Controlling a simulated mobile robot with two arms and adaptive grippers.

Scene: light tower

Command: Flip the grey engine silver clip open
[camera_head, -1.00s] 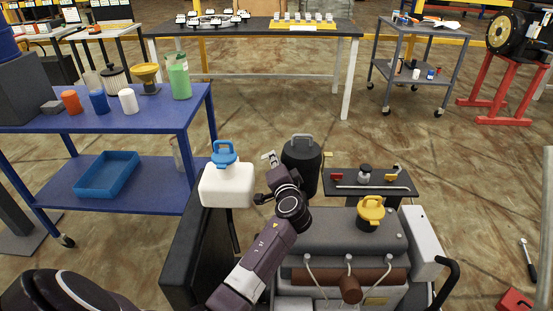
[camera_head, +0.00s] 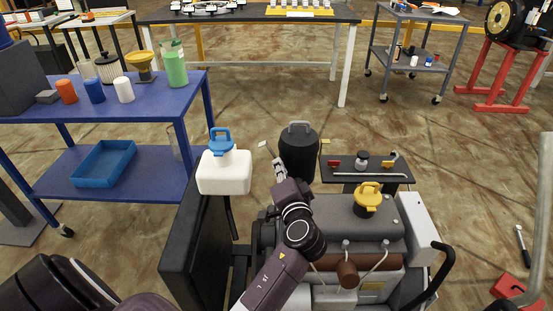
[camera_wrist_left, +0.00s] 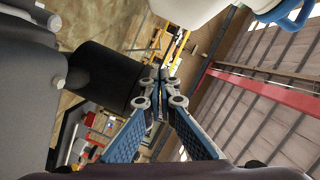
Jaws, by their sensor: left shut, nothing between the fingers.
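The grey engine (camera_head: 386,226) is at the lower middle right in the head view, with a yellow cap (camera_head: 367,196) on top. I cannot make out its silver clip; my arm covers part of the engine's left side. My left gripper (camera_head: 274,160) is beyond the engine's left part, beside the black canister (camera_head: 299,152). In the left wrist view, the left gripper (camera_wrist_left: 160,88) is shut with nothing between its fingers. The black canister (camera_wrist_left: 98,82) shows left of the fingers there. My right gripper is not in view.
A white jug with a blue cap (camera_head: 223,172) stands left of my left gripper; its edge also shows in the wrist view (camera_wrist_left: 190,10). A black panel (camera_head: 196,245) rises left of the engine. A small dark table (camera_head: 345,176) stands behind it.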

